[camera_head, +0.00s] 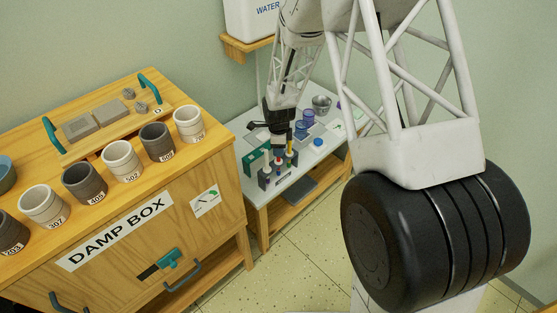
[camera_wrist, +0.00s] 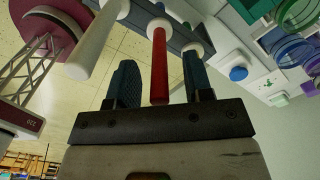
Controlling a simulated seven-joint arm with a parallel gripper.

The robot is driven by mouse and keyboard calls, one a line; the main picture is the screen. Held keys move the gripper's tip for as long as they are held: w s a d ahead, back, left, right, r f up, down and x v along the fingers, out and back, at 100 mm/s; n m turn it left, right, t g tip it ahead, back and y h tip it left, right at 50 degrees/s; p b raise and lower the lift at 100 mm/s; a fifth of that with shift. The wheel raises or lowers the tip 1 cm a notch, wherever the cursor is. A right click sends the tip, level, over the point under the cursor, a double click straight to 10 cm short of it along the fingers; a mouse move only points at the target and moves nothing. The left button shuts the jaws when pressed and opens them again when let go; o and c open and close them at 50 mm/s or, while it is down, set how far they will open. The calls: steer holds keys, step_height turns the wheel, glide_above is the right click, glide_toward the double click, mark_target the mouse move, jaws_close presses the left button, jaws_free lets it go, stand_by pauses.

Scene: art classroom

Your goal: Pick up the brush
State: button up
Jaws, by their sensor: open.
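A brush with a red handle (camera_wrist: 159,68) stands in a rack in the wrist view. Its handle lies between the two dark fingers of my gripper (camera_wrist: 160,78), which are open with a gap on either side of it. A cream handle (camera_wrist: 95,42) stands to the left, outside the fingers. In the head view, my gripper (camera_head: 279,145) is low over the grey rack (camera_head: 280,176) on the pale table, and partly hides the handles. The brush tips cannot be made out.
Purple jars (camera_head: 308,117), a blue-lidded pot (camera_head: 318,142) and a metal bowl (camera_head: 321,104) stand behind the rack. A green box (camera_head: 254,160) is close on its left. The wooden damp box (camera_head: 120,215), with several cups on top, is left of the table.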

jaws_close()
stand_by(0.3)
steer(key=shift+r, duration=5)
steer(key=shift+r, duration=0.3)
steer(key=shift+w, duration=0.1)
